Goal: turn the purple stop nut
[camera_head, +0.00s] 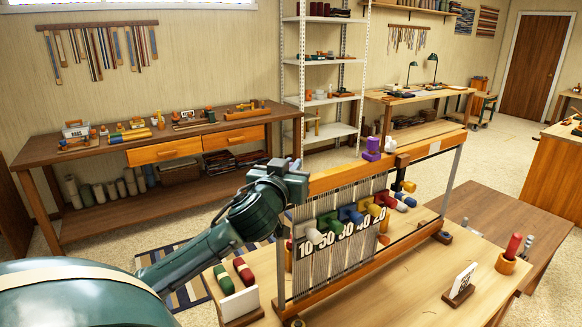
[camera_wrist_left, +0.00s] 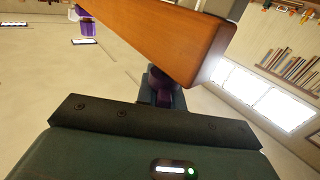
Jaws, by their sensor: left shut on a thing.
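The loom's wooden top beam (camera_head: 405,151) runs across the middle of the head view, with grey vertical threads and numbered cards below it. My left gripper (camera_head: 292,167) is at the beam's left end. In the left wrist view, the dark purple stop nut (camera_wrist_left: 157,80) sits under the end of the beam (camera_wrist_left: 170,35), and my left gripper (camera_wrist_left: 160,97) is shut on it. The fingers hide much of the nut. A second purple piece (camera_head: 372,148) stands on top of the beam, clear of the gripper. My right gripper is out of view.
Coloured bobbins (camera_head: 345,214) hang along the loom's front. Red and green spools (camera_head: 223,279) lie at the table's left, and a white card (camera_head: 461,283) stands at its front. A workbench (camera_head: 100,165) is behind my left arm. Bare tabletop shows at the front.

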